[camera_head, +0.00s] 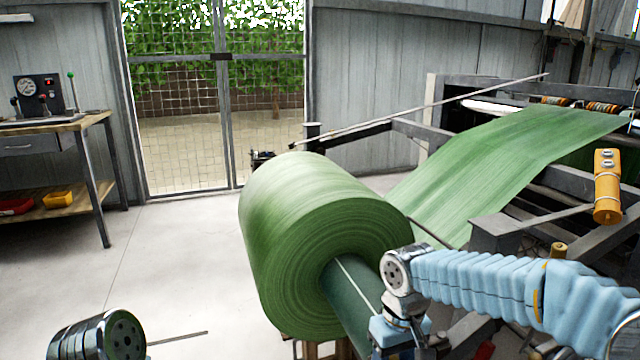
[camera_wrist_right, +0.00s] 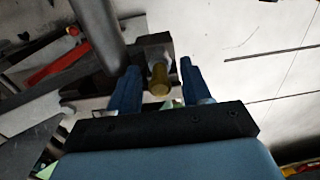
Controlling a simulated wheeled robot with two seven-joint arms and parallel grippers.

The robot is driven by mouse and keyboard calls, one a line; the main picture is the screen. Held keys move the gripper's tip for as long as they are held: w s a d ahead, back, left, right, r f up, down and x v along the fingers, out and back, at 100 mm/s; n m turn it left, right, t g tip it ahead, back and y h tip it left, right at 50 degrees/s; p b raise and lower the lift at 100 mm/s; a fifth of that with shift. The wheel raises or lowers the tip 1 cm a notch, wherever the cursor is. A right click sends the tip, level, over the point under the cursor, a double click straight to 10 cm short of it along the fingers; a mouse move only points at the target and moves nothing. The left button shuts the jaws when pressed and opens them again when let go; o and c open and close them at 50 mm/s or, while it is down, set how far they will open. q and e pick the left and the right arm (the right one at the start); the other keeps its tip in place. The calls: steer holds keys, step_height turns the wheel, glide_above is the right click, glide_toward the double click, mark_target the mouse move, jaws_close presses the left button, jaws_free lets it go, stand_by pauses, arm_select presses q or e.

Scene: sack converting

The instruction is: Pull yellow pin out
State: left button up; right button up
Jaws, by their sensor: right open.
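The yellow pin (camera_wrist_right: 159,82) shows in the right wrist view as a short, dull yellow round end at a dark block (camera_wrist_right: 155,48). My right gripper (camera_wrist_right: 159,67) is open, with one blue finger on each side of the pin and a visible gap to each. I cannot tell how deep the pin lies between the fingers. In the head view my right arm comes in from the right, and its wrist is by the core of the green roll (camera_head: 320,230); the fingertips and pin are hidden there. My left gripper is out of view.
A green web (camera_head: 500,165) runs from the roll to the machine at the right. An orange control box (camera_head: 607,186) hangs at the right, near a small yellowish knob (camera_head: 558,249). A workbench (camera_head: 60,125) stands at the left.

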mark_target(394, 358)
stand_by(0.4)
jaws_close()
steer(key=shift+r, duration=0.1)
steer(key=shift+d+r+p, duration=0.1)
steer(key=shift+r+p, duration=2.55)
steer(key=shift+r, duration=0.25)
steer(key=shift+r, duration=0.15)
